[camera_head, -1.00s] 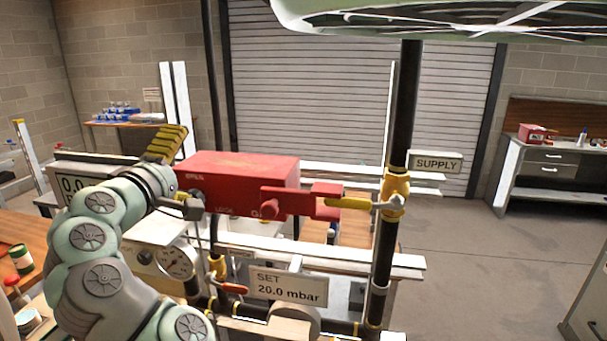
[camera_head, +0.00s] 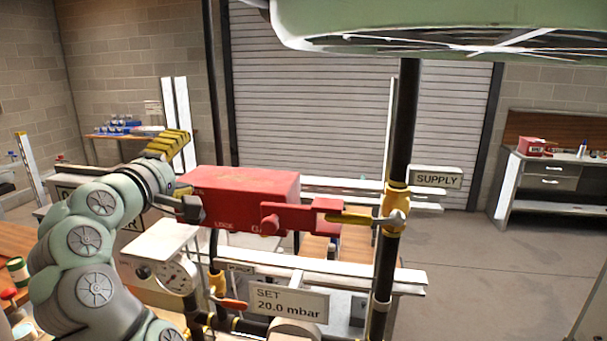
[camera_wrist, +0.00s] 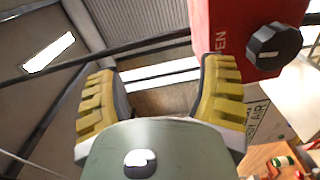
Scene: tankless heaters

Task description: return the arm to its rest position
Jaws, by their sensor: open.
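My arm reaches up from the lower left of the head view. My gripper (camera_head: 167,144) is at its end, beside and slightly above the left end of a red box (camera_head: 240,195). Its yellow ridged finger pads stand out against the wall behind. In the wrist view, the two yellow fingers of my gripper (camera_wrist: 160,98) are spread wide with nothing between them. The red box (camera_wrist: 245,30), with a black knob (camera_wrist: 273,46), is just past the right finger there. It appears apart from the fingers, though the exact gap is unclear.
A dark vertical pipe (camera_head: 402,130) with a yellow-handled valve (camera_head: 395,208) and a SUPPLY sign (camera_head: 436,179) stands right of the box. A gauge (camera_head: 175,275) and a SET 20.0 mbar sign (camera_head: 288,302) are below. Open floor (camera_head: 480,265) lies to the right.

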